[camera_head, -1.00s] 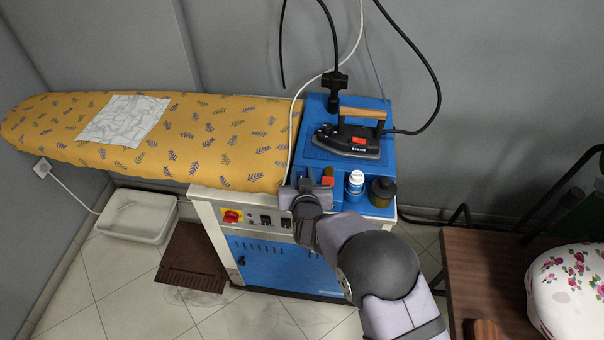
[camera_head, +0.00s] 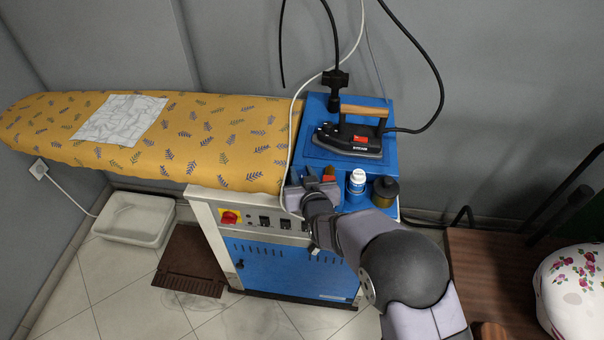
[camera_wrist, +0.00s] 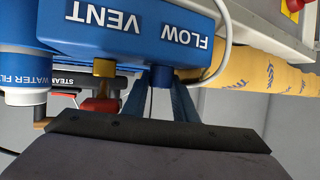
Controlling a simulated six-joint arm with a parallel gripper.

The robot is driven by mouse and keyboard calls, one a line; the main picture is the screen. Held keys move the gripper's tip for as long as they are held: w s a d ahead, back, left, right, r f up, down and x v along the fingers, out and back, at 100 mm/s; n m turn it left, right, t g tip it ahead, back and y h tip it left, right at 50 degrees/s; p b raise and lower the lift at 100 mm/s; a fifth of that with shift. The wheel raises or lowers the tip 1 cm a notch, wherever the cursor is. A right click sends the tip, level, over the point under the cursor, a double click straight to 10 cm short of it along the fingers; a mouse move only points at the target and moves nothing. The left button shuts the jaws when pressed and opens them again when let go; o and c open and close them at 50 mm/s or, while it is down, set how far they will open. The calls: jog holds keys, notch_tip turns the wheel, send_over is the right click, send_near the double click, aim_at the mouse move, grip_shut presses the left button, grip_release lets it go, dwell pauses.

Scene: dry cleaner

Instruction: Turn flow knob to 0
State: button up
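In the wrist view the picture is upside down. The blue flow knob (camera_wrist: 161,77) sits on the blue unit's edge beside the FLOW label (camera_wrist: 186,35). My gripper (camera_wrist: 159,92) has its two bluish fingers apart, one on each side of the flow knob; I cannot tell whether they touch it. The knob's pointer and setting cannot be read. In the head view my gripper (camera_head: 309,184) is at the front left of the blue unit (camera_head: 314,112), and my wrist hides the flow knob.
A yellow fitting (camera_wrist: 104,67) by the VENT label, with a red part, is close beside my gripper. A white-capped bottle (camera_head: 357,182), a dark bottle (camera_head: 384,191) and the iron (camera_head: 348,138) stand on the unit. A white cable (camera_head: 294,150) runs near my gripper. The ironing board (camera_head: 215,130) is left.

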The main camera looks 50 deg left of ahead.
jog(key=shift+o, duration=0.4)
jog(key=shift+a+r+m+t+p, duration=0.15)
jog(key=shift+m+t+p, duration=0.4)
jog(key=shift+p, duration=0.65)
jog(key=shift+h+p, duration=0.3)
jog(key=shift+p, duration=0.05)
jog(key=shift+s+d+m+t, duration=0.1)
jog(key=shift+d+m+t, duration=0.15)
jog(key=shift+m, duration=0.1)
jog(key=s+d+r+n, duration=0.1)
jog(key=s+d+r, duration=0.2)
jog(key=d+r, duration=0.25)
jog(key=w+d+m+h, duration=0.1)
jog(key=w+d, duration=0.3)
jog(key=d, duration=0.4)
jog(key=w+d+m+h+b, duration=0.1)
jog(key=w+d+h, duration=0.2)
jog(key=w+d, duration=0.2)
jog(key=w+d+f+m+g+h, duration=0.1)
jog(key=w+d, duration=0.4)
jog(key=d, duration=0.6)
jog(key=shift+w+d+m+h, duration=0.15)
jog(key=shift+w+m+h, duration=0.1)
jog(key=shift+m+h, duration=0.3)
